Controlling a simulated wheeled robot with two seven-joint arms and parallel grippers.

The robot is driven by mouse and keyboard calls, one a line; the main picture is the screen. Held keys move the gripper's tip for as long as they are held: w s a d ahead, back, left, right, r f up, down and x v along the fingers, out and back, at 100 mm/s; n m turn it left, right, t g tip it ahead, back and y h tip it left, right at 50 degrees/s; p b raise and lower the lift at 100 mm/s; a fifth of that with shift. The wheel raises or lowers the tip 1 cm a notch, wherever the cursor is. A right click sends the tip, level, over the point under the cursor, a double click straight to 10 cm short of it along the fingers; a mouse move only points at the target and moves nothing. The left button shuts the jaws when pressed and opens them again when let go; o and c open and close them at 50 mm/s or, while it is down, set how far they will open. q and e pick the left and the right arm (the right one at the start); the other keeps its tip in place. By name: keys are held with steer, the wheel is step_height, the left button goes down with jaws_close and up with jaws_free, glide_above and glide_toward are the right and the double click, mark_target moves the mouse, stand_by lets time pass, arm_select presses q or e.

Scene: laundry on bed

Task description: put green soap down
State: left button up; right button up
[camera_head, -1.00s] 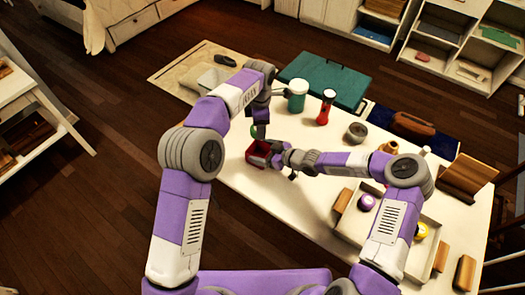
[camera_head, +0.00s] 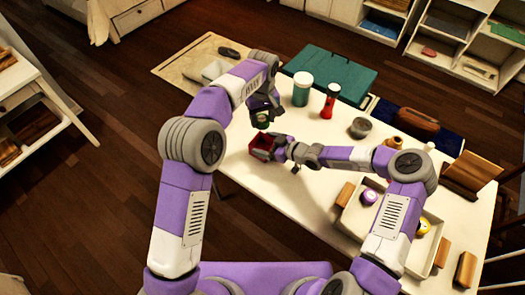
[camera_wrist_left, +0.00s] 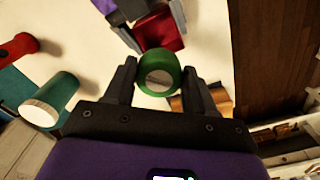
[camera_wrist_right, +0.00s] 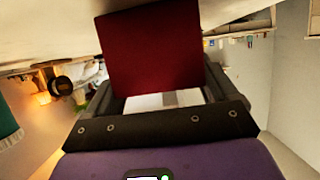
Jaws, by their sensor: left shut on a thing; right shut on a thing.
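The green soap (camera_wrist_left: 159,72) is a round green piece with a pale face, held between the fingers of my left gripper (camera_wrist_left: 160,85). In the head view the soap (camera_head: 263,116) shows small, under the left gripper (camera_head: 262,112), above the table's left part. My right gripper (camera_head: 280,150) is shut on a dark red open box (camera_head: 262,144), just below the soap in the picture. In the right wrist view the box (camera_wrist_right: 152,50) fills the space between the fingers. In the left wrist view the red box (camera_wrist_left: 160,30) is just beyond the soap.
A teal-and-white jar (camera_head: 302,90), a red flashlight (camera_head: 328,102) and a grey bowl (camera_head: 360,128) stand on the white table (camera_head: 255,190). A green case (camera_head: 335,75) lies behind. A white tray (camera_head: 350,222) with small round items is at right. The table's front left is clear.

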arm_select(q)
steer(key=m, duration=0.3)
steer(key=shift+r+m, duration=0.15)
steer(key=shift+m, duration=0.15)
steer(key=m, duration=0.4)
steer(key=shift+s+a, duration=0.1)
step_height(320, 180, down, 10)
steer(key=shift+f, duration=0.55)
steer(key=o, duration=0.8)
